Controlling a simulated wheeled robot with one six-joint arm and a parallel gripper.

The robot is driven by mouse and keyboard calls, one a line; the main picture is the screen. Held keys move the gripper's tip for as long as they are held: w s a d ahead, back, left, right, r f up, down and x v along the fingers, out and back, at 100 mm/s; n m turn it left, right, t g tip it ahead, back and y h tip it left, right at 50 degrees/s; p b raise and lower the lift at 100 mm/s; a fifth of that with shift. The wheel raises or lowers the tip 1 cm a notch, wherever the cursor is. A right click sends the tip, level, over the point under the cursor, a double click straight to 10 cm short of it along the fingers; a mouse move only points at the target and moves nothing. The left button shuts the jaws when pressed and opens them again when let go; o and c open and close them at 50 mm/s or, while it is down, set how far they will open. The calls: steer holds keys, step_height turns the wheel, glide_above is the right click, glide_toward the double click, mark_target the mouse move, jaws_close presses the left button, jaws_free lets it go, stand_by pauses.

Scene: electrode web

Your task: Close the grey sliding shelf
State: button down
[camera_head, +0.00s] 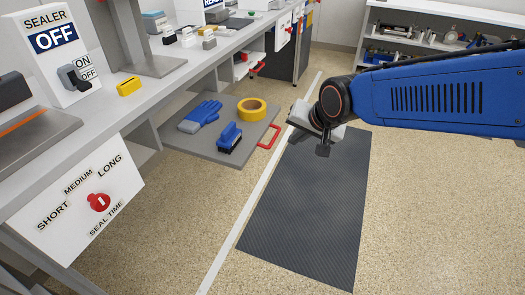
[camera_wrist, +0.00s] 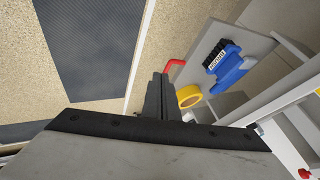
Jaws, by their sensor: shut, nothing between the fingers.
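The grey sliding shelf (camera_head: 200,146) is pulled out from under the bench in the head view. It carries blue gloves (camera_head: 201,116), a roll of yellow tape (camera_head: 252,108) and a blue brush (camera_head: 229,137). Its red handle (camera_head: 270,137) is on its outer edge, towards the aisle. My gripper (camera_head: 323,149) is shut and empty, above the dark mat, to the right of the handle and apart from it. In the wrist view, the gripper fingers (camera_wrist: 160,98) appear beside the red handle (camera_wrist: 173,66), with the shelf (camera_wrist: 258,45) beyond.
A dark floor mat (camera_head: 310,205) lies beside a white floor line (camera_head: 262,185). The sealer bench (camera_head: 190,55) runs along the left with a seal-time panel (camera_head: 85,205). Another red handle (camera_head: 258,68) is farther back. A stocked shelf unit (camera_head: 430,45) stands at the back right.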

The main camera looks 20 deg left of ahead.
mark_target(188, 125)
steer(key=w+a+f, duration=0.1)
steer(key=a+f, duration=0.2)
steer(key=w+a+f, duration=0.1)
steer(key=a+f, duration=0.1)
steer(key=a, duration=0.1)
steer(key=w+a+f, duration=0.1)
steer(key=a+f, duration=0.2)
steer(key=a, duration=0.1)
steer(key=shift+w+f, duration=0.2)
steer(key=shift+f, duration=0.1)
steer(key=shift+a, duration=0.65)
steer(key=shift+a, duration=0.15)
steer(key=a, duration=0.9)
steer(key=w+a, duration=0.1)
steer(key=a, duration=0.9)
steer(key=w+a, duration=0.1)
steer(key=a, duration=0.8)
steer(key=shift+w+a, duration=0.15)
